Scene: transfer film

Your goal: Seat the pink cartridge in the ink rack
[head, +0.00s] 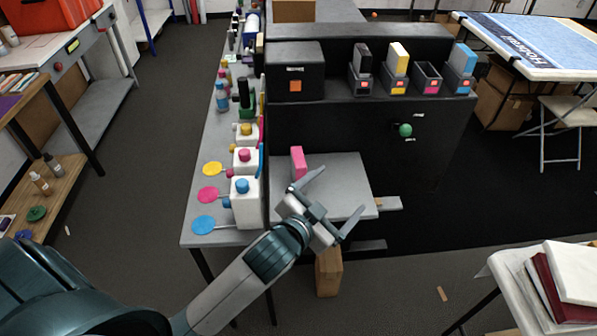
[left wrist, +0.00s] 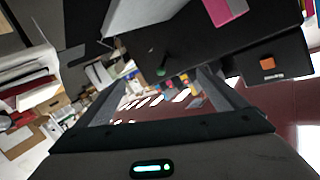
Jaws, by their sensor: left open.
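The pink cartridge (head: 298,163) stands on the left part of the grey shelf (head: 345,170) at the black printer's front. It also shows at the top edge of the left wrist view (left wrist: 225,10), partly cut off. The ink rack (head: 427,80) is on top of the printer, with a black, a yellow and a blue cartridge in its slots. The slot with the pink label, between yellow and blue, looks empty. My left gripper (head: 341,191) is open and empty over the shelf's front part, right of and nearer than the pink cartridge. My right gripper is not in view.
White ink bottles (head: 245,203) with coloured caps stand close left of the shelf, by several coloured discs. A green button (head: 405,130) is on the printer front, and a black box (head: 295,70) sits left of the rack.

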